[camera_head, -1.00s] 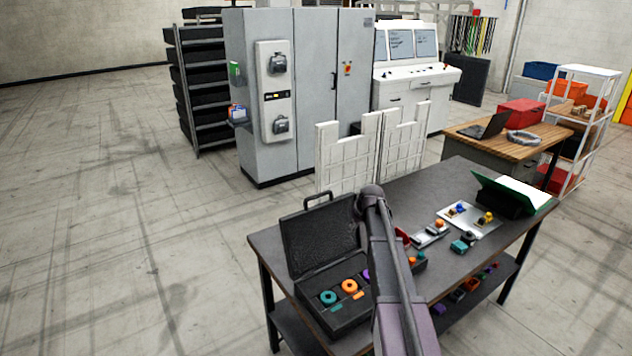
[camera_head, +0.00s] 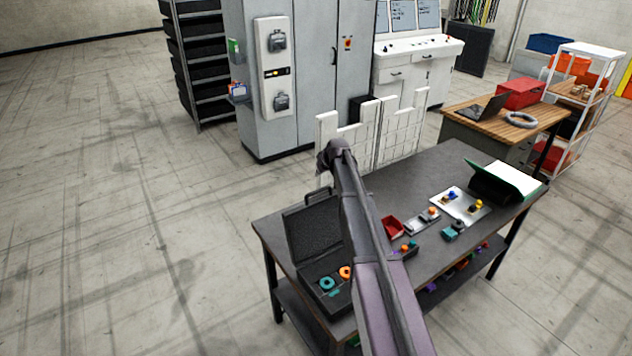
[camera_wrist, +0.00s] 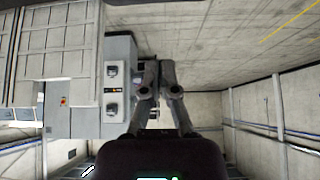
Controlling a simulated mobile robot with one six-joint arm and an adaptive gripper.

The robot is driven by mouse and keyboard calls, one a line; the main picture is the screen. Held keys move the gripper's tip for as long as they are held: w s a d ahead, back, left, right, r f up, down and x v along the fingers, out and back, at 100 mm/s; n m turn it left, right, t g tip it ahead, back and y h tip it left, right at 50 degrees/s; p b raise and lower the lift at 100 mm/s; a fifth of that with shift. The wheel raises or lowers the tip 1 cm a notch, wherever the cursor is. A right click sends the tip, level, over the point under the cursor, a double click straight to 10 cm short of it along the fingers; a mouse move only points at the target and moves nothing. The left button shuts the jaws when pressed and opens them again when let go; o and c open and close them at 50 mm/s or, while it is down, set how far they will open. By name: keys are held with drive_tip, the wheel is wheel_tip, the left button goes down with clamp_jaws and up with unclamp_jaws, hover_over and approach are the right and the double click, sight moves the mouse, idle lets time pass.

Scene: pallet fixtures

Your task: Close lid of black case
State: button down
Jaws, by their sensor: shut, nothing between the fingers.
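The black case (camera_head: 308,265) stands open at the left end of the dark table in the head view. Its lid (camera_head: 315,228) is raised and leans back, with a handle at its top edge. Teal and orange round pieces lie in its base, and my arm hides the right part of the case. My gripper (camera_wrist: 156,97) shows in the wrist view with its fingers shut and nothing between them. The wrist view shows no part of the case. In the head view my arm reaches over the table, its far end above and right of the lid.
The table (camera_head: 390,180) also holds a red bin (camera_head: 391,227), a plate with small parts (camera_head: 461,204) and a green clipboard-like stand (camera_head: 507,180). White panels (camera_head: 375,140) stand behind it. A grey cabinet (camera_head: 300,80) is beyond. The floor at left is clear.

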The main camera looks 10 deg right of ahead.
drive_tip(key=shift+w+a+f, duration=0.1)
drive_tip(key=shift+w, duration=0.05)
idle(0.4)
drive_tip(key=b+x, duration=0.9)
drive_tip(key=x, duration=0.1)
drive_tip(key=shift+s+d+r+p, duration=0.15)
drive_tip(key=shift+s+d, duration=0.1)
drive_tip(key=shift+s, duration=0.4)
drive_tip(key=shift+s+d+p, duration=0.2)
drive_tip(key=shift+s+d, duration=0.05)
drive_tip(key=shift+s, duration=0.4)
drive_tip(key=shift+s+d+r+p, duration=0.15)
drive_tip(key=shift+s+d, duration=0.1)
drive_tip(key=shift+s, duration=0.4)
drive_tip(key=shift+s+a, duration=0.1)
drive_tip(key=shift+a, duration=0.05)
